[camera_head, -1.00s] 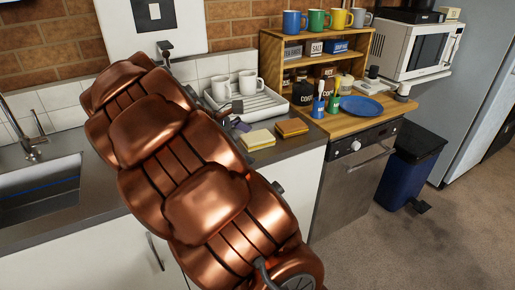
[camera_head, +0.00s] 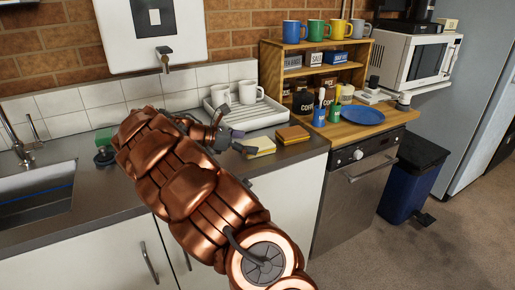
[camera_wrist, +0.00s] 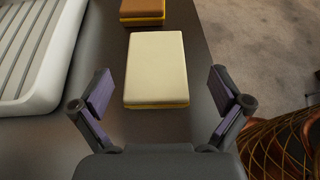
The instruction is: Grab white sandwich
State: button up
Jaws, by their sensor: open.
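The white sandwich (camera_wrist: 155,68), a pale slab with a yellow layer under it, lies flat on the dark counter. In the head view it (camera_head: 260,145) sits just right of my gripper (camera_head: 238,142). In the wrist view my gripper (camera_wrist: 161,105) is open, with one finger on each side of the sandwich's near end. Neither finger appears to touch it. A brown sandwich (camera_head: 292,134) lies beside the white one, and shows beyond it in the wrist view (camera_wrist: 142,10).
A white draining rack (camera_head: 248,116) with two white mugs stands behind the sandwiches, close on the left in the wrist view. The sink (camera_head: 38,195) is at the left. A wooden shelf unit (camera_head: 292,73) and a blue plate (camera_head: 362,110) are at the right. The counter's front edge is near.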

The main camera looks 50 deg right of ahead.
aim_at(259, 142)
jog(key=x, duration=0.5)
jog(key=shift+w, duration=0.2)
jog(key=shift+c, duration=0.3)
jog(key=c, duration=0.8)
